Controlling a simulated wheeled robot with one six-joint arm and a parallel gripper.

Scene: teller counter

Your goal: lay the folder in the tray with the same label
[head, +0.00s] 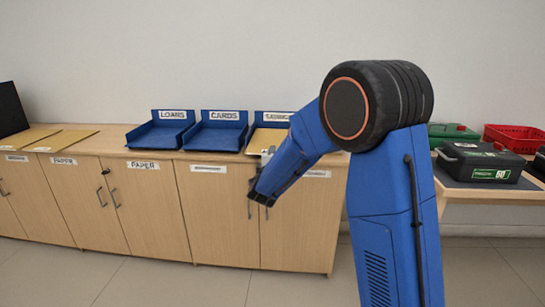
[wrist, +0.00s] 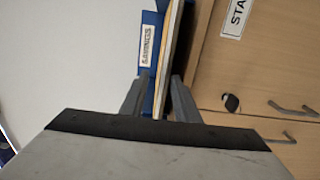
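The tan folder (head: 267,139) lies in the blue tray on the right of a row of three, the tray labelled SAVINGS (head: 287,134). In the wrist view the folder (wrist: 171,55) shows edge-on, with the SAVINGS label (wrist: 147,45) beside it. Any label on the folder is not readable. My gripper (head: 266,156) is at the front of this tray. In the wrist view its fingers (wrist: 160,85) stand apart on either side of the folder's edge, with a narrow gap showing. My arm hides part of the tray's right side.
The LOANS tray (head: 160,135) and the CARDS tray (head: 216,136) stand empty to the left. Other tan folders (head: 62,140) lie at the left of the counter (head: 110,143). A black box (head: 482,165) and a red basket (head: 514,136) are on the right.

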